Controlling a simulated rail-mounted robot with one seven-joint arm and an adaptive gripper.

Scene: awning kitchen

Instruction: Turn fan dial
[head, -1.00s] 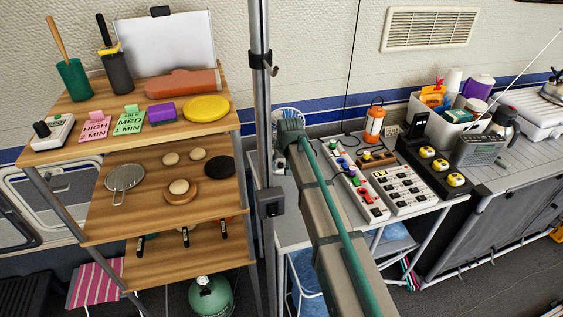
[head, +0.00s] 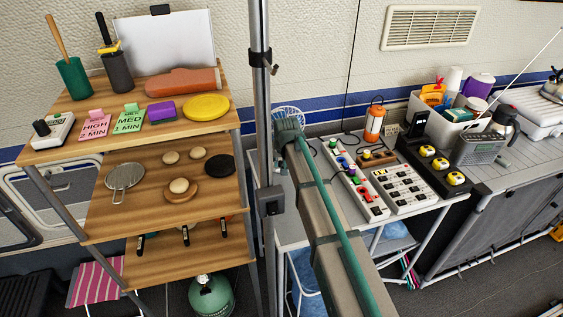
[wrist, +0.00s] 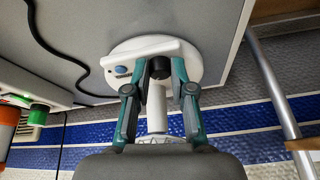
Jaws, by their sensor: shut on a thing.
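The white fan has a round base (wrist: 205,58) in the wrist view, with a black dial (wrist: 159,68) and a blue button (wrist: 122,70) on its raised panel. My gripper (wrist: 158,72) is shut on the black dial, one teal finger on each side of it. In the head view, only part of the fan's round cage (head: 290,114) shows behind my arm.
A black cable (wrist: 62,62) curves over the grey tabletop near the fan. A power strip (head: 362,186) with coloured plugs and an orange lantern (head: 374,124) stand to the right. A metal pole (head: 261,80) and wooden shelf (head: 150,215) are to the left.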

